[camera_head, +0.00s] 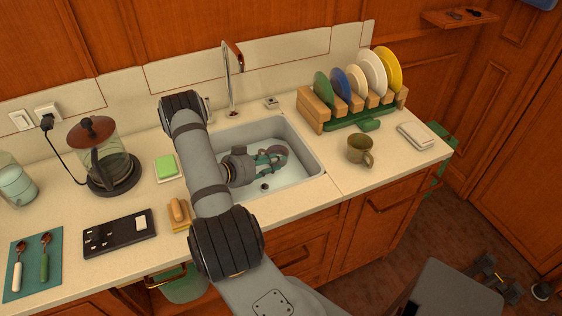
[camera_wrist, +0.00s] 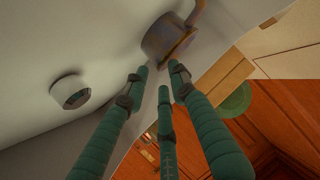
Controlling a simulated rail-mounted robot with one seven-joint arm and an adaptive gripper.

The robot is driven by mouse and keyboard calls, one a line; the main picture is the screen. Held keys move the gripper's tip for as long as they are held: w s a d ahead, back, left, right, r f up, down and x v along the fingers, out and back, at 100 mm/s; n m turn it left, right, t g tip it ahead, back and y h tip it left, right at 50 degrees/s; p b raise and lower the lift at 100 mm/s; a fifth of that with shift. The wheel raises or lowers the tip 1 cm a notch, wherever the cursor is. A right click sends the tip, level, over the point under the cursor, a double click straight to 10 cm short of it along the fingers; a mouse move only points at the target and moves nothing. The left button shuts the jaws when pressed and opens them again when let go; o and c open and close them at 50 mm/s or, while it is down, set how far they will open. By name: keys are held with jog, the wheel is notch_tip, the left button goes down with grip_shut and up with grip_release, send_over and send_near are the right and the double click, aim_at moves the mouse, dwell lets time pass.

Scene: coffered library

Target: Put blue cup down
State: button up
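My gripper (camera_head: 270,159) reaches down into the sink (camera_head: 309,155). Its green fingers (camera_wrist: 160,78) stand apart with nothing visible between them. A dull blue-grey cup with brownish patches and a handle (camera_wrist: 166,40) lies just past the fingertips in the wrist view. Whether the fingertips touch it I cannot tell. In the head view, a greyish-mauve rounded shape (camera_head: 281,151) by the fingers looks like this cup, partly hidden by them.
A wooden dish rack (camera_head: 317,112) with several plates stands behind the olive mug. A folded cloth (camera_head: 415,136) lies at right. A glass coffee press (camera_head: 112,168), green sponge (camera_head: 166,167) and black power strip (camera_head: 120,234) are on the left. The tap (camera_head: 229,80) rises behind the sink.

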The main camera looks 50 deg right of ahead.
jog(key=shift+v, duration=1.8)
